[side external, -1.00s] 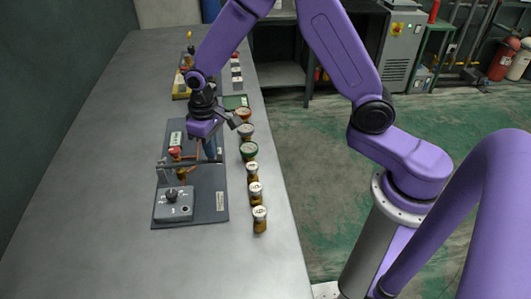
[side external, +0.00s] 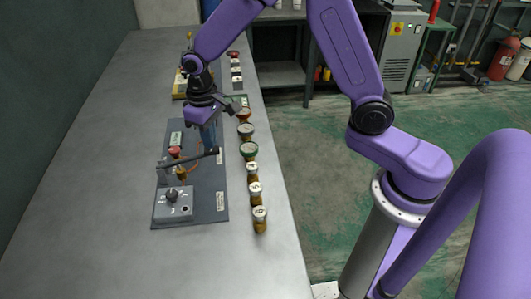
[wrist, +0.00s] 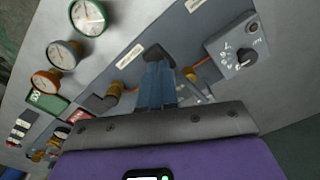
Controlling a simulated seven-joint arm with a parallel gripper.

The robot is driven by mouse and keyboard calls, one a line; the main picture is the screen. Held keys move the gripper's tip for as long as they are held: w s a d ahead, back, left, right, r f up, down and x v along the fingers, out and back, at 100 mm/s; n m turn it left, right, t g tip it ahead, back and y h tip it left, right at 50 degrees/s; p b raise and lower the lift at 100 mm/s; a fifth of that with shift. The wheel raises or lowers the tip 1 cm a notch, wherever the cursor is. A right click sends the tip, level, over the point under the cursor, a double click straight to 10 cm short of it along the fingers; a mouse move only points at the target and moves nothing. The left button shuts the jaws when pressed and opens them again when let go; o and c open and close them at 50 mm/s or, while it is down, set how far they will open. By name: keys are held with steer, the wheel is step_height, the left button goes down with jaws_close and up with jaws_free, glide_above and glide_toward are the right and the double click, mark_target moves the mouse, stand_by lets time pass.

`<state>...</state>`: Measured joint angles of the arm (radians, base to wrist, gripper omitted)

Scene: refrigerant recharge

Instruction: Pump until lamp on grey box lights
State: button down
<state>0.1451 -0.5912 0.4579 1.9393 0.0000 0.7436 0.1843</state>
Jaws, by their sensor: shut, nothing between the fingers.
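The grey box (side external: 173,204) sits at the near end of a dark base plate (side external: 206,206), with a black knob on top. It also shows at the upper right of the wrist view (wrist: 237,45). A small round spot on its front (side external: 185,209), perhaps the lamp, looks dark.
A red-topped brass fitting (side external: 175,153) and copper hose stand on the plate by the lever. Several gauges and brass canisters (side external: 256,192) line the table's right edge. A yellow-based item (side external: 180,88) stands farther back. The table's left side is clear.

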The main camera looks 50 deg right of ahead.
mark_target(211, 150)
steer(key=shift+f, duration=2.3)
steer(key=shift+r, duration=2.7)
steer(key=shift+f, duration=0.1)
steer(key=shift+r, duration=2.6)
steer(key=s+d+n, duration=0.2)
steer(key=s+n, duration=0.1)
steer(key=s, duration=0.6)
steer(key=s+d+r+n, duration=0.1)
steer(key=s+d+n, duration=0.2)
steer(key=s, duration=0.7)
steer(key=s+d+r+n, duration=0.1)
steer(key=s+d+n, duration=0.2)
steer(key=s, duration=0.7)
steer(key=shift+n, duration=0.3)
